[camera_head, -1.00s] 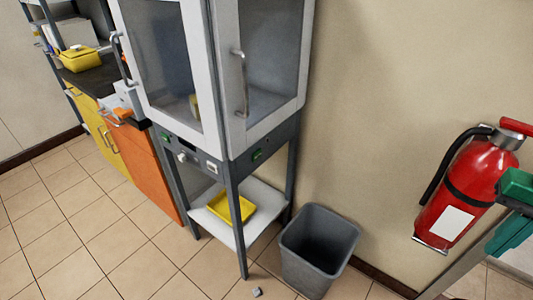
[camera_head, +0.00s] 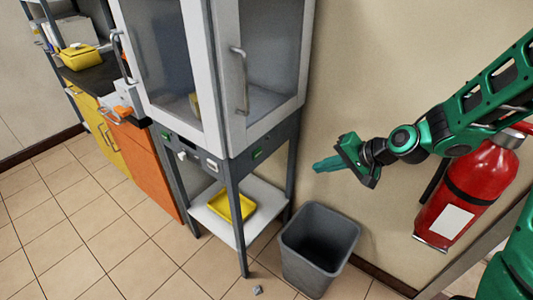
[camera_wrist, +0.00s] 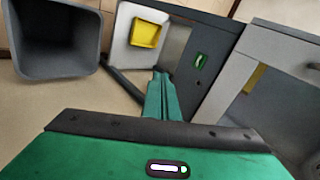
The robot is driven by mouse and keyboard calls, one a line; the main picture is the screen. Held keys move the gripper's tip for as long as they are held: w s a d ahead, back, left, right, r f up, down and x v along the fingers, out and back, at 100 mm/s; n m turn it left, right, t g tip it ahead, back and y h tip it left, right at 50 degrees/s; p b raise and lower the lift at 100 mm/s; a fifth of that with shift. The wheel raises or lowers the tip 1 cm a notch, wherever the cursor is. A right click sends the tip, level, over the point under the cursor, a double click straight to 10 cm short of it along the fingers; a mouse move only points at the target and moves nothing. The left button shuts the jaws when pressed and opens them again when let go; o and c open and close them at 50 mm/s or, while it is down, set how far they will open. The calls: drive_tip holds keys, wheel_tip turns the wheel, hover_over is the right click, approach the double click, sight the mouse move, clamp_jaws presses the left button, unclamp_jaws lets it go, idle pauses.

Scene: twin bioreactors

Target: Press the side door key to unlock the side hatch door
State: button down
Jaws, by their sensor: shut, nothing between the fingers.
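The bioreactor cabinet stands on a dark frame, with its side hatch door (camera_head: 266,75) on the right face, shut, with a vertical handle (camera_head: 240,80). A green side door key (camera_head: 257,153) sits on the dark panel below that door. It also shows in the wrist view (camera_wrist: 199,61), up and right of the fingertips. My green gripper (camera_head: 318,166) is shut and empty, to the right of the key and apart from it, pointing left. In the wrist view its closed fingers (camera_wrist: 162,85) point toward the panel.
A grey bin (camera_head: 318,245) stands on the floor below my gripper. A yellow tray (camera_head: 232,207) lies on the white lower shelf (camera_head: 252,227). A red fire extinguisher (camera_head: 470,195) hangs on the wall behind my arm. A small grey object (camera_head: 257,290) lies on the floor.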

drive_tip(key=w+a+r+m+t+y, duration=0.1)
drive_tip(key=w+a+m+y, duration=0.1)
drive_tip(key=a, duration=0.4)
drive_tip(key=shift+a+r, duration=0.2)
drive_tip(key=shift+a, duration=0.1)
drive_tip(key=shift+w+f, duration=0.1)
drive_tip(key=shift+w, duration=0.05)
